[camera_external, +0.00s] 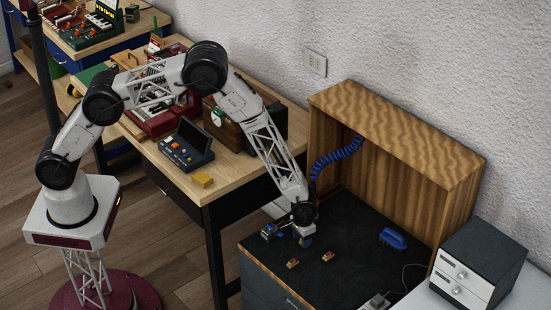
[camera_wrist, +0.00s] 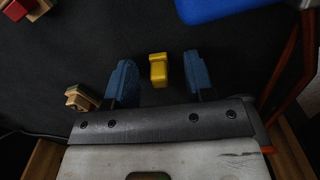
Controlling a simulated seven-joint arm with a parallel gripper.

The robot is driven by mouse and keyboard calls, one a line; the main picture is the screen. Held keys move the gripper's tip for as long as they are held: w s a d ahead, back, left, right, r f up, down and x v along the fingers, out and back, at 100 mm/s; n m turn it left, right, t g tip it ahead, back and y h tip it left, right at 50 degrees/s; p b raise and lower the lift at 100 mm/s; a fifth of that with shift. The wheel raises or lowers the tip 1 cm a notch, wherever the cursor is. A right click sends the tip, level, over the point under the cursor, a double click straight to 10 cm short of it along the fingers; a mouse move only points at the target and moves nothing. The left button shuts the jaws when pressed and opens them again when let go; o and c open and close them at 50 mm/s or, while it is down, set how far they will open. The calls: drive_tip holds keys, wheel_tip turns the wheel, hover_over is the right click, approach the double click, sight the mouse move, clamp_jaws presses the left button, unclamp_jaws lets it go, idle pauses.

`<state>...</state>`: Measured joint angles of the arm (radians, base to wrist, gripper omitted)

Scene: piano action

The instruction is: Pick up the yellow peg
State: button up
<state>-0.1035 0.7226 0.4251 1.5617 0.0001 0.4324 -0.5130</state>
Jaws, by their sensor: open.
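The yellow peg (camera_wrist: 158,70) stands out on the dark bench top in the wrist view, between the two blue fingers of my gripper (camera_wrist: 162,74). Dark gaps show on both sides of it, so neither finger appears to touch it. The fingers are apart. In the external view my gripper (camera_external: 304,238) is low over the dark bench top (camera_external: 345,282), and the peg cannot be made out there.
Two small wooden pieces (camera_external: 292,263) (camera_external: 328,256) lie close by on the bench top. A blue brush-like object (camera_external: 393,239) lies to the right. A wooden hutch (camera_external: 400,165) closes off the back.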

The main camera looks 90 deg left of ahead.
idle(0.5)
clamp_jaws()
